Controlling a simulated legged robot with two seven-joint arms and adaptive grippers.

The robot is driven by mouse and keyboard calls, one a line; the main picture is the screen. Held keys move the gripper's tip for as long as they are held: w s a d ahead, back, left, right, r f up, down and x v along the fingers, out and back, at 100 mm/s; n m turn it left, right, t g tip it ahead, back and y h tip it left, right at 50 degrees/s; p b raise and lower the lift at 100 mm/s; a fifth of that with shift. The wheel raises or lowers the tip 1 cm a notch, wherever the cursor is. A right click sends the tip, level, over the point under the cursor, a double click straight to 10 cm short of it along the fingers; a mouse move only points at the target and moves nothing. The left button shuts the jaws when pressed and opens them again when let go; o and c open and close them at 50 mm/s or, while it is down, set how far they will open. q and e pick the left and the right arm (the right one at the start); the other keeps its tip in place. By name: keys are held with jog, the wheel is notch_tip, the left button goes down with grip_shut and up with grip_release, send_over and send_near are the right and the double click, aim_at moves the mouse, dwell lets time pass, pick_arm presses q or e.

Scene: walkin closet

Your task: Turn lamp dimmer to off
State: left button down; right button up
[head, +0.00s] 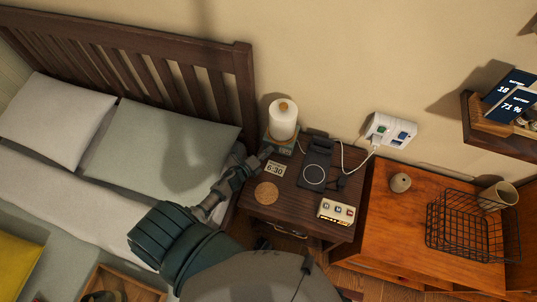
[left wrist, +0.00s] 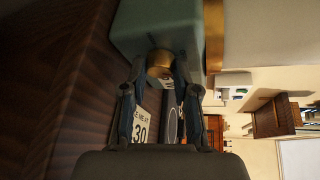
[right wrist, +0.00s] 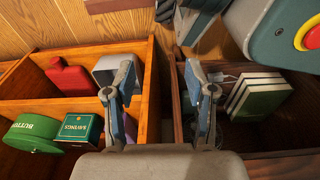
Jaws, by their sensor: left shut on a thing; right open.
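The lamp (head: 283,118) stands at the back left of the dark nightstand, with a lit cream cylinder on a green-grey base; in the left wrist view its base (left wrist: 135,28) fills the top. A brass dimmer knob (left wrist: 159,63) sticks out of the base. My left gripper (head: 262,155) reaches the lamp base from the left; in the left wrist view its fingers (left wrist: 160,68) are shut on the knob, one on each side. My right gripper (right wrist: 162,85) is open and empty above wooden compartments, outside the head view.
The bed (head: 60,160) lies left. An orange cabinet (head: 385,225) with a wire basket (head: 455,230) stands right.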

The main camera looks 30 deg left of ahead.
pick_arm(q)
jog(key=n+b, duration=0.1)
jog(key=n+t+b, duration=0.1)
jog(key=n, duration=0.1)
jog(key=n+t+h+b, duration=0.1)
jog(key=b, duration=0.1)
jog(key=shift+a+f, duration=0.2)
jog(key=shift+f, duration=0.15)
jog(key=shift+n, duration=0.5)
pick_arm(e)
jog(key=w+r, duration=0.5)
jog(key=r, duration=0.7)
jog(key=shift+w+a+t, duration=0.2)
jog(key=shift+a+t, duration=0.1)
jog(key=shift+a, duration=0.05)
pick_arm(q)
jog(key=shift+s, duration=0.1)
jog(key=c, duration=0.9)
grip_release()
pick_arm(e)
jog(key=shift+a, duration=0.1)
jog(key=shift+w, duration=0.1)
